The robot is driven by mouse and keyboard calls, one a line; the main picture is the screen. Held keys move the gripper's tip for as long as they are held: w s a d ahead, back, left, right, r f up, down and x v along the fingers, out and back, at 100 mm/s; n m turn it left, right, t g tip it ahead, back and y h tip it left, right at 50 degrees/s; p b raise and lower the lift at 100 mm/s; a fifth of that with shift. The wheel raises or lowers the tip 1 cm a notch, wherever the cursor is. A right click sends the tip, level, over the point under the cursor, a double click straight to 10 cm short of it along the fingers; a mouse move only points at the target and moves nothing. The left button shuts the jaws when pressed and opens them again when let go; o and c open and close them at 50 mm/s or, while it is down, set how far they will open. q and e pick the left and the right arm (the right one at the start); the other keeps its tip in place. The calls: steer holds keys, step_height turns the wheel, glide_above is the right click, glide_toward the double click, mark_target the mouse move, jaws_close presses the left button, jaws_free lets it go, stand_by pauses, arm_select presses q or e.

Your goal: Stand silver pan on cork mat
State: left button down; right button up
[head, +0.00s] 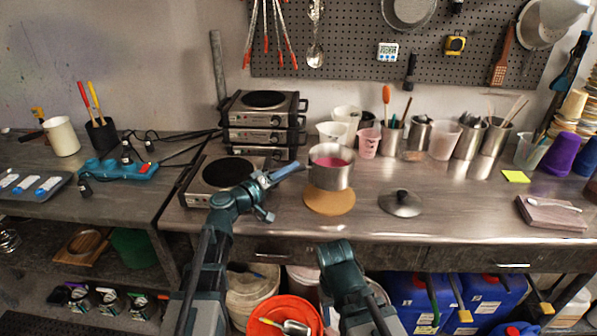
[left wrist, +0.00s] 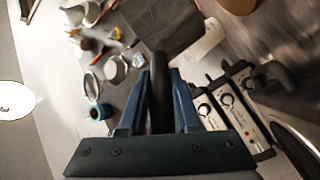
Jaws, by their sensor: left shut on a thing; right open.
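The silver pan (head: 331,174) holds pink liquid and is upright over the back part of the round cork mat (head: 330,204). I cannot tell whether its base touches the mat or hangs just above it. My left gripper (head: 290,170) reaches in from the left and is shut on the pan's handle. In the left wrist view the dark handle (left wrist: 160,100) sits between the blue fingers; the pan's body is not clear there. My right gripper (head: 338,252) is open and empty, low in front of the bench's front edge, away from the pan.
A hot plate (head: 228,171) stands left of the pan, with stacked hot plates (head: 264,137) behind it. A lid with a black knob (head: 402,207) lies right of the mat. Cups and steel pots (head: 416,134) line the back.

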arm_select(q)
steer(key=shift+f, duration=0.15)
steer(key=shift+f+b, duration=2.75)
steer(key=shift+b, duration=0.2)
steer(key=shift+f+b, duration=0.45)
steer(key=c, duration=0.5)
jaws_free()
steer(key=shift+c, duration=0.2)
steer(key=v, duration=1.4)
steer(key=shift+d, duration=0.1)
